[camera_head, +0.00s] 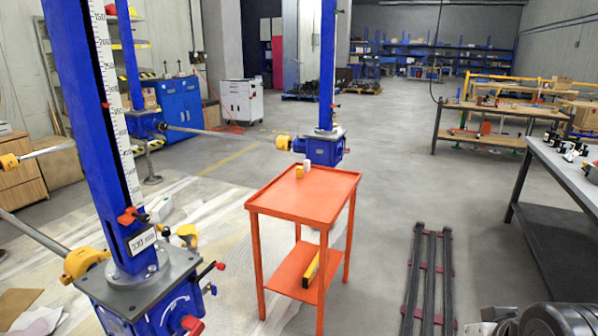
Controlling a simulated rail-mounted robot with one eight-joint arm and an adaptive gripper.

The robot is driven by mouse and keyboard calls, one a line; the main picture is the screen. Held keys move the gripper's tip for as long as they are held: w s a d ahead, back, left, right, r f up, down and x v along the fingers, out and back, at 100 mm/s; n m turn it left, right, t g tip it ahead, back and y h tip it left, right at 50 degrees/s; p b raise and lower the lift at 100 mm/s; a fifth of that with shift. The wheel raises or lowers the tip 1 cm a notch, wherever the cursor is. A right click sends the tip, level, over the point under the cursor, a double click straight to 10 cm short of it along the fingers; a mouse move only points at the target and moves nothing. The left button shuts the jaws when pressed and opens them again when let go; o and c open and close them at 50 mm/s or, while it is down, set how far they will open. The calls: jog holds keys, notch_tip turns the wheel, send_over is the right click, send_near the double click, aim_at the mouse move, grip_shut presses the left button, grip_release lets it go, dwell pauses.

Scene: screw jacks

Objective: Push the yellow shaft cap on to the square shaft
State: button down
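A small yellow piece (299,172), perhaps the yellow shaft cap, stands on top of the orange cart (322,207) beside a small pale piece (307,166). A blue screw jack (323,150) stands just behind the cart, with a yellow fitting (283,142) on its left side where a long grey rod meets it. A larger blue screw jack (150,290) stands at the near left. It has a yellow fitting (84,263) on its left and another yellow part (187,235) behind it. I cannot make out which shaft is square.
A long yellow tool (312,268) leans on the cart's lower shelf. Dark rails (428,280) lie on the floor to its right. A grey bench (575,170) stands at the right edge. Open floor lies between cart and rails.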

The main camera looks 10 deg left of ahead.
jog(key=c, duration=2.4)
grip_release()
jog(key=o, duration=1.1)
jog(key=shift+c, duration=0.2)
